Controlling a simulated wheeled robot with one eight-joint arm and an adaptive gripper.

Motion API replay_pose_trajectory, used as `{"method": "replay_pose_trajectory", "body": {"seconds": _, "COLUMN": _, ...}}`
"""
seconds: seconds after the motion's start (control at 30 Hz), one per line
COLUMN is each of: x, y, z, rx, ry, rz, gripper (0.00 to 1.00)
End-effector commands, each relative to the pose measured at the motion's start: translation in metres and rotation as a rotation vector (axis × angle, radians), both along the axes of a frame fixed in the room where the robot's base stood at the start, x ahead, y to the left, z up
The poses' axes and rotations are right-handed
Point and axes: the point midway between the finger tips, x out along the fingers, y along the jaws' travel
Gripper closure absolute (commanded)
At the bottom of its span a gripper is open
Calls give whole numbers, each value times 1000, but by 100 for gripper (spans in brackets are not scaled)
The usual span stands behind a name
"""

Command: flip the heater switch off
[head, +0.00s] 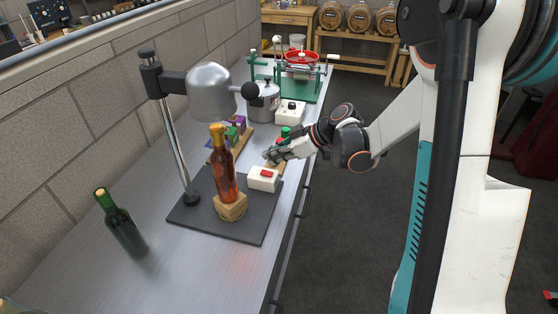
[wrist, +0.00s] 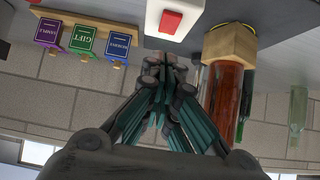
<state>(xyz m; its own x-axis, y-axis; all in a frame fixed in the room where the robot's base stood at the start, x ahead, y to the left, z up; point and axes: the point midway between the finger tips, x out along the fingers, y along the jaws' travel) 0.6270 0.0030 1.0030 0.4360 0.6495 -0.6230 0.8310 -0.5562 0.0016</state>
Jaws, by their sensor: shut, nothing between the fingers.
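The heater switch is a white box (head: 263,184) with a red rocker (head: 266,173), at the right edge of the dark base plate (head: 210,225). In the wrist view, the white box (wrist: 155,18) and its red rocker (wrist: 171,22) show at the top, just beyond the fingertips. My gripper (head: 271,158) is shut and empty, just behind the box in the head view. Its closed fingers (wrist: 165,68) point toward the box, with a small gap seen in the wrist view. Which way the rocker is tipped I cannot tell.
A silver heater dome (head: 210,92) hangs on a post above an amber bottle (head: 222,170) on a wooden block (head: 231,207). A green bottle (head: 123,227) stands at left. Labelled stamps (wrist: 84,40) sit on a wooden rack. Another white box (head: 290,117) with a dark knob is farther back.

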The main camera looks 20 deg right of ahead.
Motion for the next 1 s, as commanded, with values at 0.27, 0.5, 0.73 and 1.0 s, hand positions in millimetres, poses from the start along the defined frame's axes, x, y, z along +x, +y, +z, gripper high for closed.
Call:
{"method": "replay_pose_trajectory", "body": {"seconds": 0.27, "x": -28, "y": -42, "z": 40, "rx": 2, "ry": 0, "rz": -3, "gripper": 100}}
{"method": "replay_pose_trajectory", "body": {"seconds": 0.5, "x": -41, "y": -62, "z": 58, "rx": 3, "ry": 0, "rz": -1, "gripper": 100}}
{"method": "replay_pose_trajectory", "body": {"seconds": 0.73, "x": -44, "y": -66, "z": 61, "rx": 2, "ry": -1, "rz": 1, "gripper": 100}}
{"method": "replay_pose_trajectory", "body": {"seconds": 1.0, "x": -44, "y": -63, "z": 61, "rx": 3, "ry": -1, "rz": 4, "gripper": 100}}
